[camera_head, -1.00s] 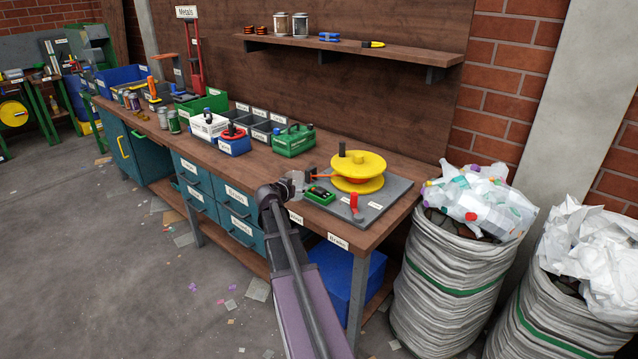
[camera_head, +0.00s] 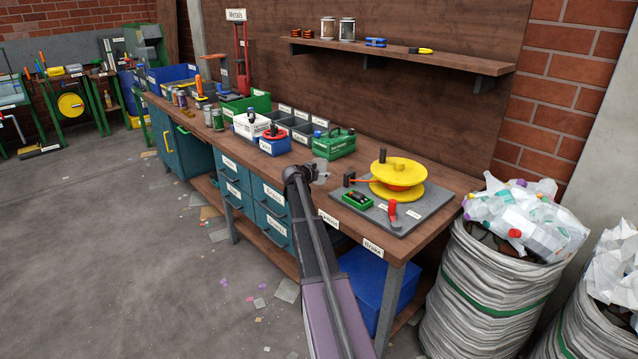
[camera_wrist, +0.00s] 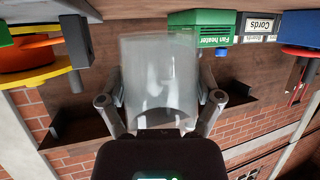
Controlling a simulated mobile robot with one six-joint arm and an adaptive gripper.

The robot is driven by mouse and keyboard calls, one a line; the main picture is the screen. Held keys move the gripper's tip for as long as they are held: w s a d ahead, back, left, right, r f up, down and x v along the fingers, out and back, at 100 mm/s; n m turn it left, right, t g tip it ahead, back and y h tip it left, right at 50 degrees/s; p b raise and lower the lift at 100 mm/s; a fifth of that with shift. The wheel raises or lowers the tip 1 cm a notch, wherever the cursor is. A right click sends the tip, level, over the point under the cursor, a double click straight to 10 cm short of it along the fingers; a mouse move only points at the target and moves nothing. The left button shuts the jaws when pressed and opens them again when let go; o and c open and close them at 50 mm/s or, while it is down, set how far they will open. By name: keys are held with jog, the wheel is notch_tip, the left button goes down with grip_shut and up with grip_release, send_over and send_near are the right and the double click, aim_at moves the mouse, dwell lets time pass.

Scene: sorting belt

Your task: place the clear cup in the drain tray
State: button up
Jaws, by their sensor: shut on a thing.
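My gripper (camera_wrist: 161,100) is shut on the clear cup (camera_wrist: 160,75), with one finger on each side of its wall in the wrist view. The cup is translucent, and a pale finger-side shape shows through it. In the head view the cup (camera_head: 320,169) is a small pale shape at the end of my arm, in front of the workbench's front edge or over it; I cannot tell which. I cannot make out a drain tray in either view.
The wooden workbench (camera_head: 440,215) holds a yellow reel (camera_head: 398,180) on a grey plate, a green fan heater box (camera_head: 334,146), a white box (camera_head: 250,127) and dark bins. Open floor (camera_head: 130,270) lies left.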

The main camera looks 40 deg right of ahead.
jog(key=shift+w, duration=0.1)
dwell(0.3)
jog(key=shift+f+b, duration=1.8)
jog(key=shift+f, duration=0.15)
jog(key=o, duration=0.9)
jog(key=shift+r, duration=0.3)
jog(key=p+v, duration=0.4)
jog(key=v, duration=0.8)
jog(key=shift+p, duration=0.35)
